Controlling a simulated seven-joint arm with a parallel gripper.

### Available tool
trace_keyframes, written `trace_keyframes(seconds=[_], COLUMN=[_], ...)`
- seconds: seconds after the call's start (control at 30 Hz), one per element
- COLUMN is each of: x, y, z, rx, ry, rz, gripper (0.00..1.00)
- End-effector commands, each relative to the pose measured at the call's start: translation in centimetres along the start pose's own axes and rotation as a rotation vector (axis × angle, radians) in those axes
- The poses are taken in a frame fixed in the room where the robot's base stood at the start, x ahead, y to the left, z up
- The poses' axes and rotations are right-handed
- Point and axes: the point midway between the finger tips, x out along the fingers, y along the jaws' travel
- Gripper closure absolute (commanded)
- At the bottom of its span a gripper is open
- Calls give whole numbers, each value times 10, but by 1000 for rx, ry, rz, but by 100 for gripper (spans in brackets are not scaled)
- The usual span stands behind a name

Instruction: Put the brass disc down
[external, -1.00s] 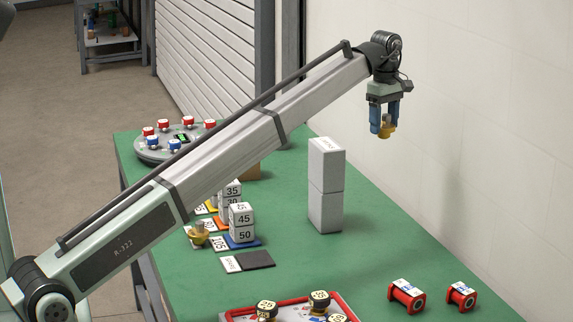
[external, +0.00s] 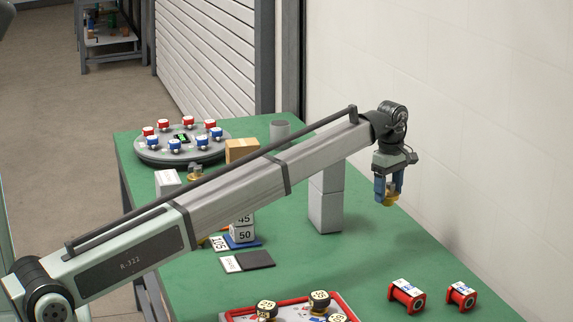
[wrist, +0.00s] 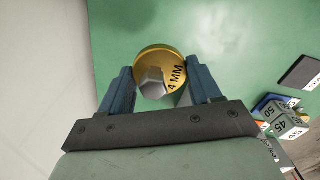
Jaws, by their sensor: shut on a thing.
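The brass disc (wrist: 177,65) shows in the wrist view with "4 MM" on its face and a grey hexagonal knob on top. My gripper (wrist: 160,85) is shut on it, with one blue finger on each side. In the external view my gripper (external: 388,190) points down and holds the brass disc (external: 389,201) above the green table (external: 400,255), to the right of the tall grey blocks. The disc is clear of the tabletop.
Grey stacked blocks (external: 326,212) stand left of my gripper, partly behind my arm. Two red spools (external: 406,296) lie at the front right. A red-rimmed tray (external: 350,300) is at the front. A dark square pad (external: 256,259) lies left. A round carousel (external: 180,150) stands at the back.

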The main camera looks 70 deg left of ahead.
Motion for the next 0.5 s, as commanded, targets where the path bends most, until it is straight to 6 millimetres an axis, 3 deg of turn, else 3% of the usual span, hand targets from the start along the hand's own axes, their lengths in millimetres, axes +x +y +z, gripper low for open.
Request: trace_keyframes(seconds=[0.5], x=[64], y=[0], z=[0], rx=[0], ry=[0], rz=[-1], gripper=[71])
